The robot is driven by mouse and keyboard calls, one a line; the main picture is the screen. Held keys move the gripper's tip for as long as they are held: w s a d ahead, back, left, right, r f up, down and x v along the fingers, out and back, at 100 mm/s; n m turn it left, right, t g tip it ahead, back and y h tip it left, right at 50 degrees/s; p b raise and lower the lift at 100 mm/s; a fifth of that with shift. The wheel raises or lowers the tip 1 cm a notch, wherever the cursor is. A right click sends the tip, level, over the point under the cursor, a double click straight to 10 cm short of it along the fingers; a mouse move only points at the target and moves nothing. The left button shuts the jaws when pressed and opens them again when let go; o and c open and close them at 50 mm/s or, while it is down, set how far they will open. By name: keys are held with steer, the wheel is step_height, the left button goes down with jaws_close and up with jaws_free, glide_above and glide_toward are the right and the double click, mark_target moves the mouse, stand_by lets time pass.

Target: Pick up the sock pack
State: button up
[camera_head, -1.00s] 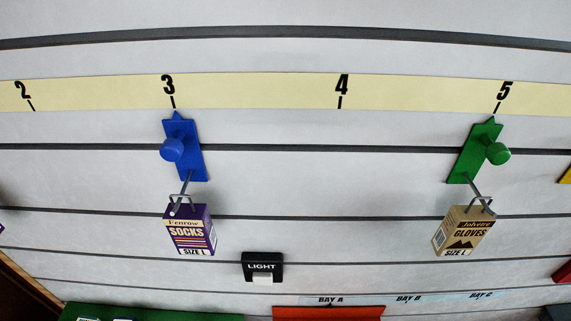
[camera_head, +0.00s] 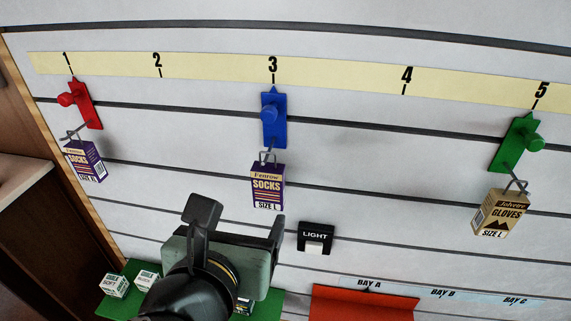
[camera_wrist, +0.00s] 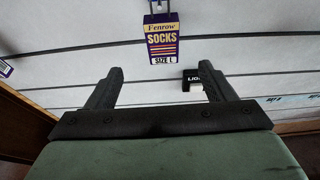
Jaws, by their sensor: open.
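A purple sock pack (camera_head: 267,186), marked Fenrow SOCKS SIZE L, hangs on the blue hook holder (camera_head: 273,118) below the number 3. It also shows at the top middle of the wrist view (camera_wrist: 162,38). A second purple pack (camera_head: 86,160) with the same Fenrow brand name hangs on the red holder (camera_head: 80,104) below the number 1. My gripper (camera_head: 238,222) is open and empty, below and left of the pack under 3 in the head view. In the wrist view its two fingers (camera_wrist: 159,80) point up toward that pack, apart from it.
A tan gloves pack (camera_head: 500,213) hangs on the green holder (camera_head: 515,142) below 5. A black LIGHT switch (camera_head: 316,238) is on the slatted wall, right of my gripper. A green surface with small boxes (camera_head: 117,285) and a red-orange panel (camera_head: 362,304) lie below.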

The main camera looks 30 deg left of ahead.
mark_target(271, 181)
steer(key=p+x, duration=0.1)
steer(key=x, duration=1.5)
steer(key=shift+w+d, duration=0.15)
steer(key=c, duration=1.1)
